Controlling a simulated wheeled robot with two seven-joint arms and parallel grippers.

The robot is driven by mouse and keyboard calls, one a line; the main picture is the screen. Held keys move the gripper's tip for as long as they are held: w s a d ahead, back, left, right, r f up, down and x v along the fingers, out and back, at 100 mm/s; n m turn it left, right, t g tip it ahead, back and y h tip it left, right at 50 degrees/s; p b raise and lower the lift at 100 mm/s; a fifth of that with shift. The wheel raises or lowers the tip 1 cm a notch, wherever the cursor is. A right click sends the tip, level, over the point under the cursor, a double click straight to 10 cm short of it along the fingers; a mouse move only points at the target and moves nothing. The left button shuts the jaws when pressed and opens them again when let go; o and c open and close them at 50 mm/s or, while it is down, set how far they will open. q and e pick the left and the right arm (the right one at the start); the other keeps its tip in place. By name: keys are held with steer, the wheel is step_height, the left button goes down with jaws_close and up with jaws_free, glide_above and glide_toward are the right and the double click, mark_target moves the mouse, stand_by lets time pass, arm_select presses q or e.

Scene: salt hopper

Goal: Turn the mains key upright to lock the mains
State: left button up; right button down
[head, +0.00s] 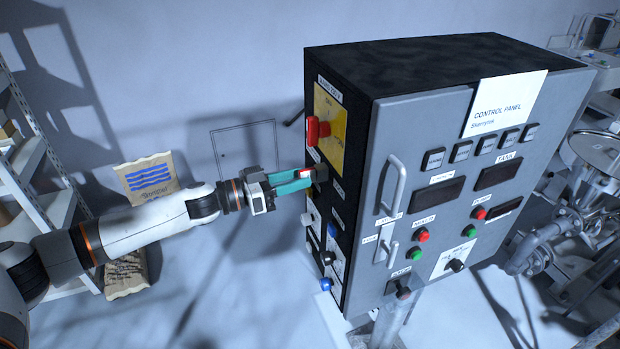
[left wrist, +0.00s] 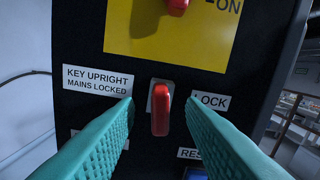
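The red mains key (left wrist: 161,110) sits on the black side of the control cabinet, between a "KEY UPRIGHT MAINS LOCKED" label (left wrist: 97,80) and a "LOCK" label (left wrist: 210,101). In the left wrist view its red grip looks close to upright. My left gripper (head: 306,179) reaches the cabinet's side from the left. Its teal fingers stand open, one on each side of the key, with gaps visible in the left wrist view (left wrist: 165,125). In the head view the fingers mostly hide the key. My right gripper is not in view.
A red switch handle (head: 318,130) on a yellow plate (head: 331,113) is just above the key. Blue knobs (head: 326,284) sit lower on the same side. The cabinet's grey front (head: 398,120) carries a door handle, buttons and displays. Shelves (head: 35,180) stand at the far left.

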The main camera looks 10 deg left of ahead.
arm_select(q)
steer(key=b+v, duration=0.4)
steer(key=v, duration=0.6)
steer(key=w+a+f+n+t+y+b, duration=0.2)
steer(key=w+f+y, duration=0.15)
steer(key=f, duration=0.85)
steer(key=w+a+f+n+t+y+b, duration=0.2)
steer(key=w+f+y, duration=0.15)
steer(key=f, duration=0.75)
steer(key=s+a+f+n+g+y+b, duration=0.1)
steer(key=s+f+y, duration=0.25)
steer(key=f, duration=0.85)
steer(key=s+a+f+n+g+y+b, duration=0.15)
steer(key=s+f, duration=0.25)
steer(key=f, duration=0.8)
steer(key=s+f+g+y, duration=0.2)
steer(key=s+f+g, duration=0.2)
steer(key=s+f, duration=1.35)
steer(key=s+d+f+g, duration=0.2)
steer(key=s+f, duration=0.2)
steer(key=s, duration=0.5)
steer(key=s+d+f+g+b, duration=0.1)
steer(key=s+f, duration=0.3)
steer(key=s, duration=0.6)
steer(key=s+d+f+g+y+b, duration=0.1)
steer(key=s+d+f+g, duration=0.2)
steer(key=s, duration=0.6)
steer(key=shift+s+d+f, duration=0.4)
steer(key=shift+d+f, duration=0.05)
steer(key=shift+f, duration=0.05)
